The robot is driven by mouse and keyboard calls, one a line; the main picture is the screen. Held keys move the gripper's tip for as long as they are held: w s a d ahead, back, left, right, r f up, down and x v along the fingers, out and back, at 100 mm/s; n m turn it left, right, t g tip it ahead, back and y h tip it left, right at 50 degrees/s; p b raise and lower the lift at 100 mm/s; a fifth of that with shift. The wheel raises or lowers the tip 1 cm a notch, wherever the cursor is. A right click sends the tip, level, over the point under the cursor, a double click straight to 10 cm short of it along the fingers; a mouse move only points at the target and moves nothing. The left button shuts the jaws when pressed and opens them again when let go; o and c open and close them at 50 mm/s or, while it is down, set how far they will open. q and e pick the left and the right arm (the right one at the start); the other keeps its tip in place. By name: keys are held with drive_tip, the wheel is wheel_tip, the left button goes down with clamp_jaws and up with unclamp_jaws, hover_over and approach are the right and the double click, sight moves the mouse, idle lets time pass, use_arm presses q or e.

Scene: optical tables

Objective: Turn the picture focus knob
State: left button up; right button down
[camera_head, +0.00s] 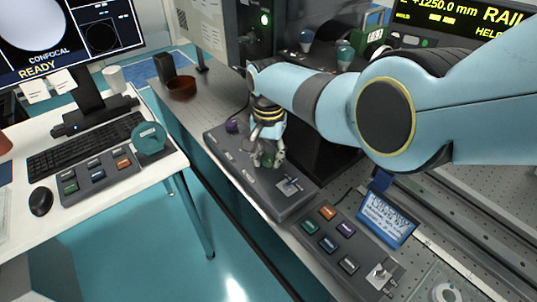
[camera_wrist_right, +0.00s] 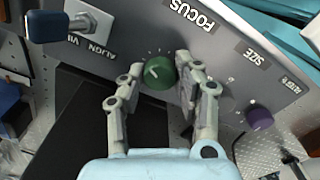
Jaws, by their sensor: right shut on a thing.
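The picture focus knob is a round green knob (camera_wrist_right: 160,72) with a white pointer line, on a dark grey panel (camera_wrist_right: 225,45) under the label FOCUS. My right gripper (camera_wrist_right: 163,78) has its fingers on either side of this knob and is shut on it. In the head view my right gripper (camera_head: 266,160) reaches down to the panel and mostly hides the knob. My left gripper is not in view.
A monitor reading READY (camera_head: 60,40) stands on the white desk at left.

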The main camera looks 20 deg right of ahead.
sight(268, 158)
drive_tip(key=shift+m, duration=0.4)
drive_tip(key=c, duration=0.9)
unclamp_jaws()
drive_tip(key=shift+c, duration=0.2)
wheel_tip(268, 158, up, 12)
